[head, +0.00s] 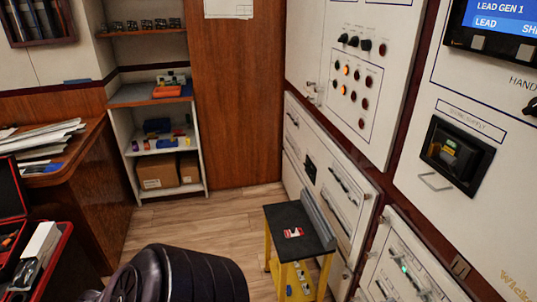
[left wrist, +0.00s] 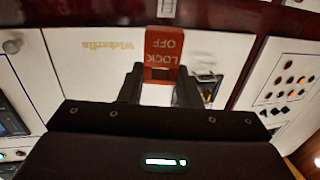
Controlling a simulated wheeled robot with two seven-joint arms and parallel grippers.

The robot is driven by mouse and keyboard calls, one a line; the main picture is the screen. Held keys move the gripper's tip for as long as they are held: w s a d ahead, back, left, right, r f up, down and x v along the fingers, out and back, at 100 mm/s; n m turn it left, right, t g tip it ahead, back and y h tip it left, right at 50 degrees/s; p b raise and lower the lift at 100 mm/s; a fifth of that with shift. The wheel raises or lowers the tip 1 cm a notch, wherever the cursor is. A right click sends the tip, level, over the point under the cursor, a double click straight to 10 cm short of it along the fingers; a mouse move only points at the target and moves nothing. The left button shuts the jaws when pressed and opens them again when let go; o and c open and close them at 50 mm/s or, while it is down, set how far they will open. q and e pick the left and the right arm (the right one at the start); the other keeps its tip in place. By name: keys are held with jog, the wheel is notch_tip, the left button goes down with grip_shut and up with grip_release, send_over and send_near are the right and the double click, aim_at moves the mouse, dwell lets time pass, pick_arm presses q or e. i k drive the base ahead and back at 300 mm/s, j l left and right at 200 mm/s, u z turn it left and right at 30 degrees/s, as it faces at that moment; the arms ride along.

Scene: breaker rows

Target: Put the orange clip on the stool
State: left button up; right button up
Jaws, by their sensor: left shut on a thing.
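The orange clip (left wrist: 163,45), a flat orange-red piece marked LOCK OFF, shows in the left wrist view. My left gripper (left wrist: 159,72) is shut on it, with the clip's lettered part standing out past the fingertips. The stool (head: 312,246) is in the head view at lower middle right, with a dark top and yellow legs. A small red and white tag (head: 293,233) lies on its top. Neither gripper nor the held clip shows in the head view. The stool is not identifiable in the left wrist view.
White breaker panels (head: 330,180) run along the right, close beside the stool. A dark ribbed rounded shape (head: 190,272) fills the bottom left of centre. A shelf unit (head: 127,165) and a wooden desk (head: 85,185) stand at left. Wooden floor (head: 225,215) is clear behind the stool.

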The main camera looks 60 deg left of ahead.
aim_at(283, 215)
jog(key=i+j+u, duration=0.15)
jog(key=j+u, duration=0.15)
jog(key=u, duration=0.2)
jog(key=i+j+u, duration=0.25)
jog(key=u, duration=0.2)
jog(key=i+j+u, duration=0.2)
jog(key=u, duration=0.3)
